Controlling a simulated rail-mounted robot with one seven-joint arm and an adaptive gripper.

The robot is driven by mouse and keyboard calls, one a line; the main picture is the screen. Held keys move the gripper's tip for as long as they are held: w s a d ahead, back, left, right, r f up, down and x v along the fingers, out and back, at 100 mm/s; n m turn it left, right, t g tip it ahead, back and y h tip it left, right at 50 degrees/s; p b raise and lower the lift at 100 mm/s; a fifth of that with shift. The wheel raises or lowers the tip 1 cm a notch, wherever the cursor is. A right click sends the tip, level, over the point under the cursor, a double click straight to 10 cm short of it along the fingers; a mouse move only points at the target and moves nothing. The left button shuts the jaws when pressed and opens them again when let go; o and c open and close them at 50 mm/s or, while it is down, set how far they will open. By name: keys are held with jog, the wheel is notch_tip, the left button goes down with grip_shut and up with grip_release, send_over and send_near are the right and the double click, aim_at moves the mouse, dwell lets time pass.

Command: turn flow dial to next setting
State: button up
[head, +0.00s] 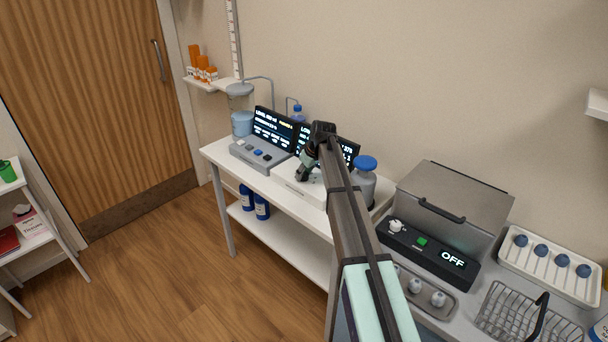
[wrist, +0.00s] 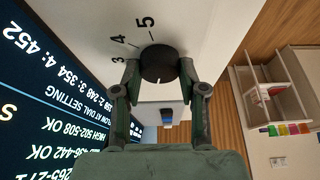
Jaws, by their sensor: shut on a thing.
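The flow dial (wrist: 158,64) is a round black knob on a white surface in the wrist view, with printed numbers 3, 4 and 5 along its visible edge. A small pale mark shows on the knob; I cannot tell which number it points at. My gripper (wrist: 158,73) is shut on the dial, one finger on each side. In the head view my gripper (head: 304,172) is over a white unit (head: 300,190) on the bench, and my arm hides the dial. A dark display (wrist: 45,85) beside the dial lists flow values by dial setting, with text upside down.
A grey console (head: 262,152) with a lit screen stands left of my gripper. A blue-capped bottle (head: 364,180) stands close to the right of my arm. Further right are a metal-lidded unit reading OFF (head: 453,259), a wire basket (head: 505,312) and a white rack (head: 548,272).

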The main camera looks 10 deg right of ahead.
jog(key=shift+n, duration=0.3)
jog(key=o, duration=1.1)
jog(key=shift+f, duration=0.1)
jog(key=shift+o, duration=0.2)
jog(key=v, duration=1.2)
jog(key=shift+w, duration=0.15)
